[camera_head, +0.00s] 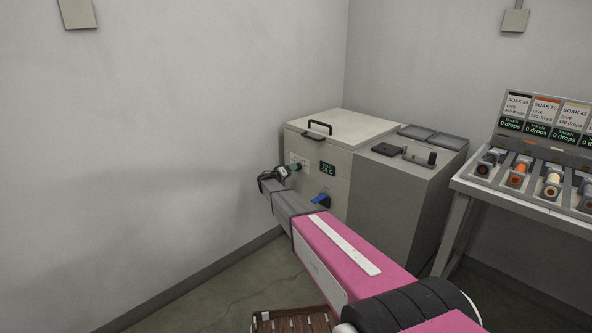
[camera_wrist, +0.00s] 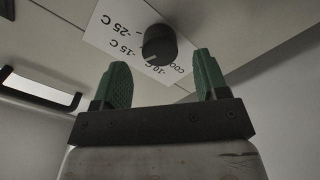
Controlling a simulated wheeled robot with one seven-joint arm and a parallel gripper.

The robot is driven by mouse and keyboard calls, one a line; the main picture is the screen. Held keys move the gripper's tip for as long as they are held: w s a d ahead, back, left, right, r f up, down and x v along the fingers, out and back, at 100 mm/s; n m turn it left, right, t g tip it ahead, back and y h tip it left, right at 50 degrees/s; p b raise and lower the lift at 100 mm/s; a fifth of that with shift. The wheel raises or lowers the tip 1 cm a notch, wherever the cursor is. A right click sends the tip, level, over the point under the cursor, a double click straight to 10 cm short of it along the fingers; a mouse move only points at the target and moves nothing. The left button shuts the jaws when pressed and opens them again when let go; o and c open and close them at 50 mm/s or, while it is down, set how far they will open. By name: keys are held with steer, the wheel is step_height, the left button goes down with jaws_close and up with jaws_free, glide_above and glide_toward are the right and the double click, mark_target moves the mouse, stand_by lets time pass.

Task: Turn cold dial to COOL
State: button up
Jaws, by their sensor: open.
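The cold dial (camera_wrist: 159,45) is a round black knob with a white mark. It sits on a white label (camera_wrist: 108,38) printed with -25 C, -15 C, -10 C and COOL, upside down in the wrist view. The mark appears to point to about -10 C. My gripper (camera_wrist: 160,76) has green fingers spread apart, with the dial beyond and between the tips; contact is not visible. In the head view my gripper (camera_head: 288,170) reaches the front of the pale cold cabinet (camera_head: 338,128), hiding the dial there.
A small dark display (camera_head: 328,169) is right of my gripper, with a blue handle (camera_head: 321,200) below. A black lid handle (camera_head: 320,127) is on top. A grey cabinet (camera_head: 405,195) adjoins. A bench (camera_head: 520,199) with several sample holders stands right.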

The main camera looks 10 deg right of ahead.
steer(key=x, duration=0.4)
steer(key=shift+d, duration=0.1)
steer(key=shift+c, duration=0.3)
steer(key=c, duration=0.9)
steer(key=shift+o, duration=0.2)
